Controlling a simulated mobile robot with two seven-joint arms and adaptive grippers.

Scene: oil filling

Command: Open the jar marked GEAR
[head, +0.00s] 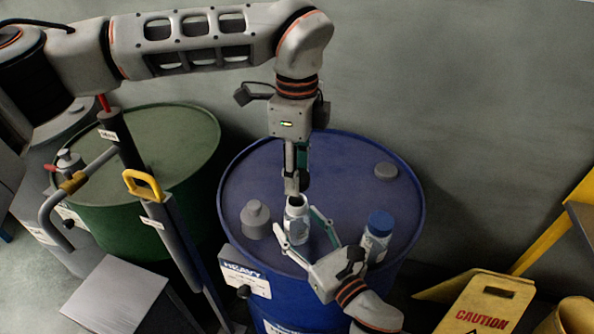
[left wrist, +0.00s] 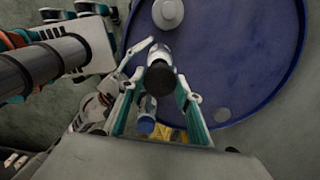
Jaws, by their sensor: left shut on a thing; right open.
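A white jar (head: 297,224) stands upright on the blue drum; its label is too small to read. A dark opening shows at its top. My left gripper (head: 297,182) points straight down just above it, shut on a dark round lid (left wrist: 160,78), which in the head view appears apart from the jar. The white jar (left wrist: 160,53) shows behind the lid in the left wrist view. My right gripper (head: 305,232) is open, with one finger on each side of the jar. Whether its fingers touch the jar is not clear.
A second jar with a blue lid (head: 379,231) stands right of my right gripper on the blue drum (head: 340,155). A grey bottle-like object (head: 256,219) stands left. A small grey cap (head: 386,170) is at the back right. A green drum (head: 160,140) and a yellow caution sign (head: 487,305) flank it.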

